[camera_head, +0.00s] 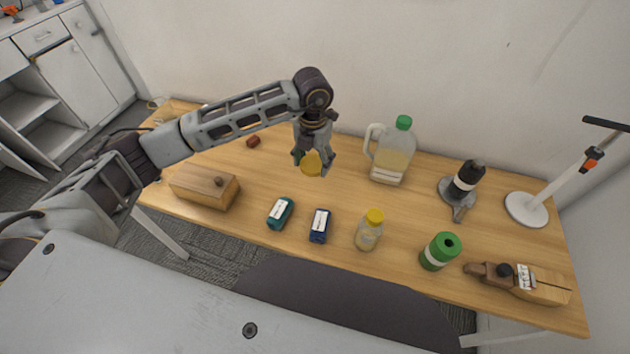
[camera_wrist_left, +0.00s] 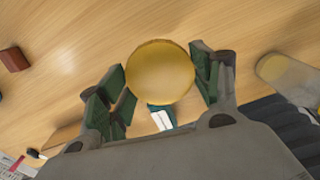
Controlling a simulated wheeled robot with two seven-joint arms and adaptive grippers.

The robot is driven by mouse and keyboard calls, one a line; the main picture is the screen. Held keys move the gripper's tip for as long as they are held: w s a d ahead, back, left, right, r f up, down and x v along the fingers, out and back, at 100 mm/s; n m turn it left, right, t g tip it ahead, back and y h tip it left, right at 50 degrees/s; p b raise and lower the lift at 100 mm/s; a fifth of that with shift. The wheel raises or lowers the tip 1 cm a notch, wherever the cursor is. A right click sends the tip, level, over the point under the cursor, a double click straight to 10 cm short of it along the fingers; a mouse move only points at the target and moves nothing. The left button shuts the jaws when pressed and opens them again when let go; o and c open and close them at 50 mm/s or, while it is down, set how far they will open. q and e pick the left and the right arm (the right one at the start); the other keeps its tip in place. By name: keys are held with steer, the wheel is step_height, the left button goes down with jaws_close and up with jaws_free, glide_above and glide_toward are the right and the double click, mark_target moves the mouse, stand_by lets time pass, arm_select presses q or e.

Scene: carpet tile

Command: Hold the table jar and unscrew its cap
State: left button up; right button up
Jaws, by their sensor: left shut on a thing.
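In the left wrist view this yellow round thing (camera_wrist_left: 160,72) sits between the green-padded fingers (camera_wrist_left: 160,88). I cannot tell what lies below its round face. My right gripper is not in view.
A jug with a green cap (camera_head: 391,158) stands behind. A teal box (camera_head: 280,213), a blue box (camera_head: 320,226) and a wooden box (camera_head: 205,187) lie left of the jar. A green can (camera_head: 440,252) and a wooden plane (camera_head: 530,283) are to its right.

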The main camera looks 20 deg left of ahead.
arm_select(q)
steer(key=n, duration=0.4)
steer(key=shift+a, duration=0.1)
steer(key=n, duration=0.7)
steer(key=shift+s+a+n, duration=0.1)
steer(key=shift+n, duration=2.4)
steer(key=shift+f, duration=2.5)
